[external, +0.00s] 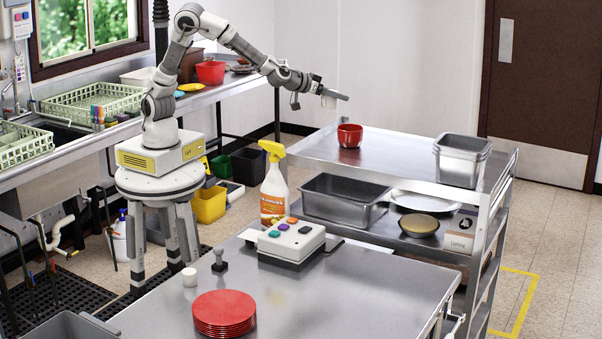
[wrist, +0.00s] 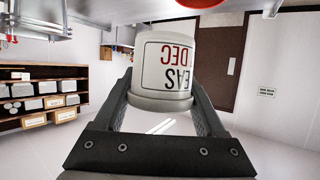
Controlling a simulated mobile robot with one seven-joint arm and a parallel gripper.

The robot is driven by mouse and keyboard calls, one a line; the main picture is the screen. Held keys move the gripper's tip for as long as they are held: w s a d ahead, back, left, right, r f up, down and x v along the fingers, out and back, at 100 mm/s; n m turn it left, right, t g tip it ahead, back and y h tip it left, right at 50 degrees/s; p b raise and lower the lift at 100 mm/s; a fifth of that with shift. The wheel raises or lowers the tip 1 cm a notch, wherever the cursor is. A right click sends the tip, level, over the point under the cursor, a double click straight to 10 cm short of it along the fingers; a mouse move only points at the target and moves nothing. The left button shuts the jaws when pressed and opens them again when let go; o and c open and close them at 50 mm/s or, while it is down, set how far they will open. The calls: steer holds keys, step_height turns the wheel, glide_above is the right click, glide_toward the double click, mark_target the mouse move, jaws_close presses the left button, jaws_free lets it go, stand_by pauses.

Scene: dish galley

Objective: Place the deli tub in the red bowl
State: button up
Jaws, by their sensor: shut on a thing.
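The deli tub (wrist: 176,70) is a pale tub with dark and red lettering, upside down in the wrist view. My gripper (wrist: 168,100) is shut on it, with one finger on each side. In the external view the tub (external: 329,101) is small and pale in my gripper (external: 333,95), held in the air above and left of the cart. The red bowl (external: 349,136) stands on the left end of the cart's top shelf, a little right of and below the tub. Part of a red thing, probably the bowl, shows at the wrist view's top edge (wrist: 200,3).
The cart's top shelf (external: 400,155) is clear around the bowl. Grey metal bins (external: 462,160) stand at its right end. A spray bottle (external: 273,185), a button box (external: 291,241) and red plates (external: 224,313) are on the front table. Another red container (external: 210,72) is on the back counter.

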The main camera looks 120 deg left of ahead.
steer(key=shift+w+d+r, duration=0.1)
steer(key=shift+d+r, duration=0.05)
steer(key=shift+d, duration=0.1)
steer(key=shift+w+a+f+b, duration=0.15)
steer(key=shift+f+b, duration=0.1)
steer(key=shift+b, duration=0.35)
steer(key=w+a+f+b, duration=0.1)
steer(key=b, duration=0.9)
glide_above(350, 136)
steer(key=a, duration=0.6)
steer(key=f, duration=0.7)
steer(key=shift+s+a, duration=0.15)
steer(key=shift+s, duration=0.1)
steer(key=shift+f+b, duration=1.4)
steer(key=shift+f, duration=0.55)
